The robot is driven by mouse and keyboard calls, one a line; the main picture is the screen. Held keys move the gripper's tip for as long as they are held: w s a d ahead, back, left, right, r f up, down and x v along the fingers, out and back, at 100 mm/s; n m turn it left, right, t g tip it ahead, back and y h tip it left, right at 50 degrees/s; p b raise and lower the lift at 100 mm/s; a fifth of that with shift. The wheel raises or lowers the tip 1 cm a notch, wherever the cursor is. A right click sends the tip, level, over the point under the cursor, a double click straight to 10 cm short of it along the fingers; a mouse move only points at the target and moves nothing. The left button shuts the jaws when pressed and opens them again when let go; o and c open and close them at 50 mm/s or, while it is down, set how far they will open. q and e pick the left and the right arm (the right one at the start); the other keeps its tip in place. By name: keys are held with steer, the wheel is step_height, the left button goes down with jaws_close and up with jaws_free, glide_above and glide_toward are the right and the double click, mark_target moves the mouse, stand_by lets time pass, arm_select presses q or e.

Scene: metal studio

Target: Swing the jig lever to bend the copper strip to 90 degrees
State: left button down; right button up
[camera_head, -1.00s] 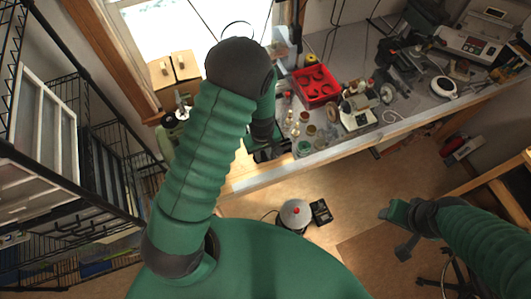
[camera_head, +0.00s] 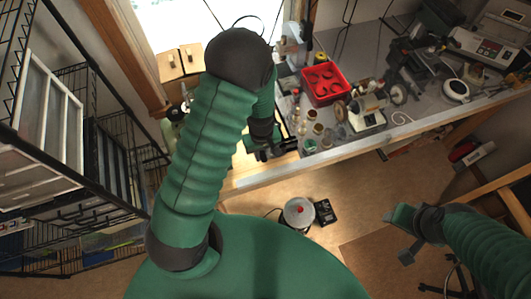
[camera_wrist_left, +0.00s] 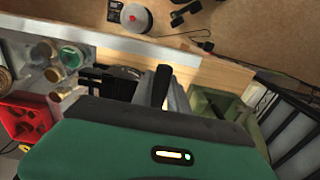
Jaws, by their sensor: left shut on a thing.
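My left gripper (camera_head: 262,146) is at the near edge of the workbench, partly hidden behind my own forearm. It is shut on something. In the left wrist view, a dark upright handle (camera_wrist_left: 160,86), which looks like the jig lever, rises just beyond the green gripper housing. Grey and black metal parts, likely the jig (camera_wrist_left: 122,82), lie beside it at the bench edge. The grip itself is mostly hidden by the housing. The copper strip cannot be made out in either view, so its bend cannot be told. My right gripper (camera_head: 402,233) hangs empty over the floor, its fingers apart.
Small jars (camera_head: 312,128) and a red bin (camera_head: 343,93) stand on the bench right of my left gripper. A white machine (camera_head: 367,116) is farther right. Wire racks (camera_head: 118,160) stand at left. A round device (camera_head: 298,212) sits on the open floor.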

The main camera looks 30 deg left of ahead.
arm_select(q)
steer(key=shift+s+a+f, duration=0.35)
steer(key=shift+a+f, duration=0.05)
steer(key=shift+a, duration=0.2)
steer(key=shift+f+b, duration=0.1)
steer(key=shift+b, duration=0.25)
steer(key=shift+s+a+f+b, duration=0.4)
steer(key=shift+s+f+b, duration=0.1)
steer(key=shift+f+b, duration=0.25)
